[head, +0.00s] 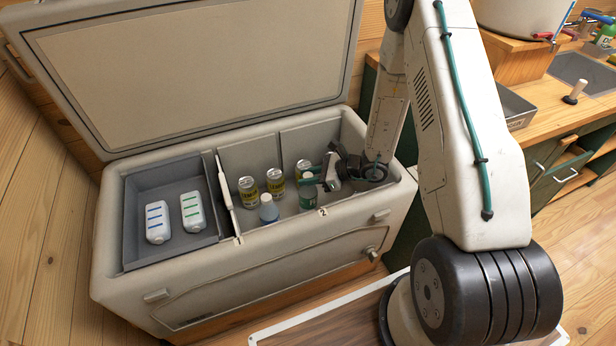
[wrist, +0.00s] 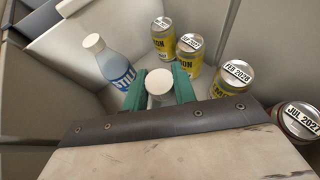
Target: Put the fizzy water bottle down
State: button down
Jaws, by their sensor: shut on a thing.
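My gripper (head: 312,178) reaches down into the right compartment of an open cool box (head: 250,255). It is shut on a small bottle with a white cap (wrist: 160,78) and a green label (head: 307,196), the fizzy water bottle by its colour; its label text is not readable. In the wrist view the green fingers (wrist: 159,88) stand either side of its neck. The bottle looks upright, low in the compartment; I cannot tell if its base touches the floor. A blue STILL bottle (wrist: 112,65) stands to its left, apart from it, and shows in the head view (head: 268,209).
Several yellow cans (head: 275,183) stand behind and right of the bottles; a dark red can (wrist: 298,122) is at right in the wrist view. A divider (head: 225,195) separates a grey tray (head: 130,215) with two ice packs (head: 157,222). The lid (head: 190,70) stands open.

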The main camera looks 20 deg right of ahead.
jog(key=shift+f, duration=0.15)
jog(key=c, duration=1.1)
grip_release()
